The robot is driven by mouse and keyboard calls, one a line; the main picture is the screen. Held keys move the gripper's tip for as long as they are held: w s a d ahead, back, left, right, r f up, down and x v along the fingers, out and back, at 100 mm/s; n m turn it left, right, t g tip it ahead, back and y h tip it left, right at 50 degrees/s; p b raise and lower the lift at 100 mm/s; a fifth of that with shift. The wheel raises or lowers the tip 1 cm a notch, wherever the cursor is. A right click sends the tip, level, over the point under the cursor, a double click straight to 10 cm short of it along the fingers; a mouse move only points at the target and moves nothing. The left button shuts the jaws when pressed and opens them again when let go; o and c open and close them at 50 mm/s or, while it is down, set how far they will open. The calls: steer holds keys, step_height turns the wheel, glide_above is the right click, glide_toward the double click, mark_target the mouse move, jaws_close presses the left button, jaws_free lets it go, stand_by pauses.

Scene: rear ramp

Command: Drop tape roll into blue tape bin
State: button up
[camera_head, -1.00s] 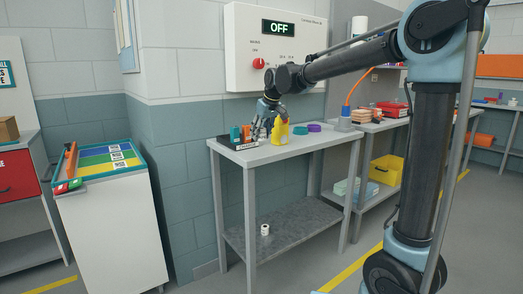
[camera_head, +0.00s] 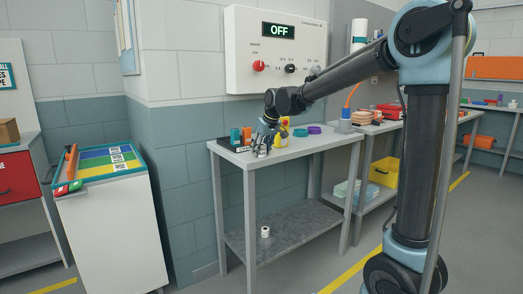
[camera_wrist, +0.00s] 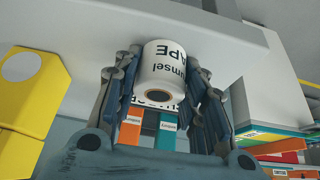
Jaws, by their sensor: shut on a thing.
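My gripper (camera_head: 264,146) is low over the front left part of the grey table (camera_head: 303,148). In the wrist view my gripper (camera_wrist: 164,72) is shut on a white tape roll (camera_wrist: 160,63) with dark "TAPE" lettering, its round end with a brown core facing the camera. The fingers mostly hide the roll in the head view. I cannot tell whether it touches the table. No bin is clearly marked as the blue tape bin; a blue section (camera_head: 97,153) shows on top of the white cabinet (camera_head: 112,225) at left.
A dark rack with teal and orange boxes (camera_head: 240,135) stands behind my gripper. A yellow object (camera_head: 284,124) and purple and teal rings (camera_head: 314,129) are to the right. Another white roll (camera_head: 265,231) stands on the lower shelf. A wall panel (camera_head: 275,50) reads OFF.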

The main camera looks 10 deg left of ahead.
steer(key=shift+s+f, duration=0.1)
steer(key=shift+f, duration=0.1)
steer(key=o, duration=0.8)
steer(key=shift+f, duration=0.1)
steer(key=shift+o, duration=0.9)
steer(key=shift+f, duration=0.1)
